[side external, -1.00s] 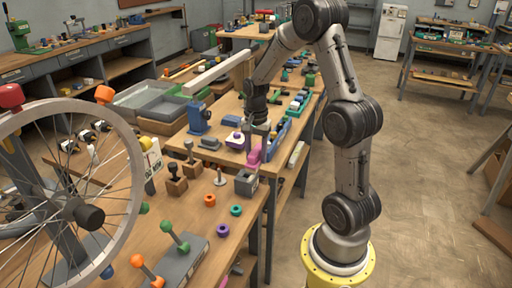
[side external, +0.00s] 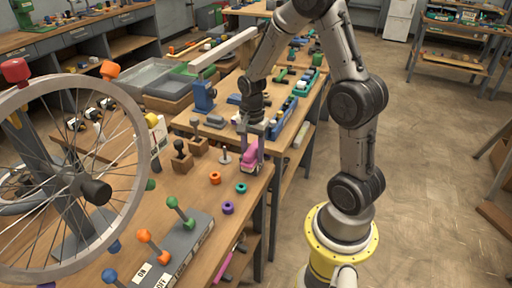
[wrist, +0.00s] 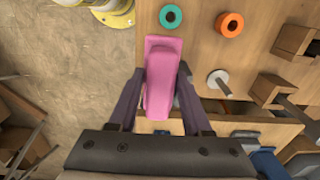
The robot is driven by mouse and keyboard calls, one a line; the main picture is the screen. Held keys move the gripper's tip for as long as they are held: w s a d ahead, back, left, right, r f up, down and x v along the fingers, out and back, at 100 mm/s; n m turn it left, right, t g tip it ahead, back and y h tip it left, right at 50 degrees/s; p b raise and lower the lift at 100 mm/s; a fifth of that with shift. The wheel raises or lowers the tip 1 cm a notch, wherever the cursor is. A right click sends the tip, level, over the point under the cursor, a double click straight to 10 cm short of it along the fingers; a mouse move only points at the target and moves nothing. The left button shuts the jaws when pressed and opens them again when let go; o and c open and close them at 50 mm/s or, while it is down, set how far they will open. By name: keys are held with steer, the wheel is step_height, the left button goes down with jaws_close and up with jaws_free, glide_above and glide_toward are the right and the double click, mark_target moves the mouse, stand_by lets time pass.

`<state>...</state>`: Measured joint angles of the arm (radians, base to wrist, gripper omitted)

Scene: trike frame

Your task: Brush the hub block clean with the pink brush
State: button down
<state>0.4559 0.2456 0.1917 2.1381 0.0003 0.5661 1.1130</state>
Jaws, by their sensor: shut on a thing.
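The pink brush (side external: 250,155) is held between the fingers of my gripper (side external: 252,145), low over the front right part of the bench. In the wrist view the brush (wrist: 163,75) lies lengthwise between the two dark fingers of my gripper (wrist: 160,90). The hub block, a grey block near the bench's right edge in the earlier side view, is now mostly hidden by the brush and fingers. I cannot tell whether the bristles touch it.
Orange (side external: 215,178), teal (side external: 241,188) and purple (side external: 228,208) rings lie in front of the brush. A metal peg (side external: 225,156) stands left of it. A spoked wheel (side external: 95,190) stands at the left. The bench edge is close on the right.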

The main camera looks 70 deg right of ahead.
steer(key=shift+d, duration=3.2)
step_height(320, 180, up, 8)
steer(key=shift+d, duration=0.2)
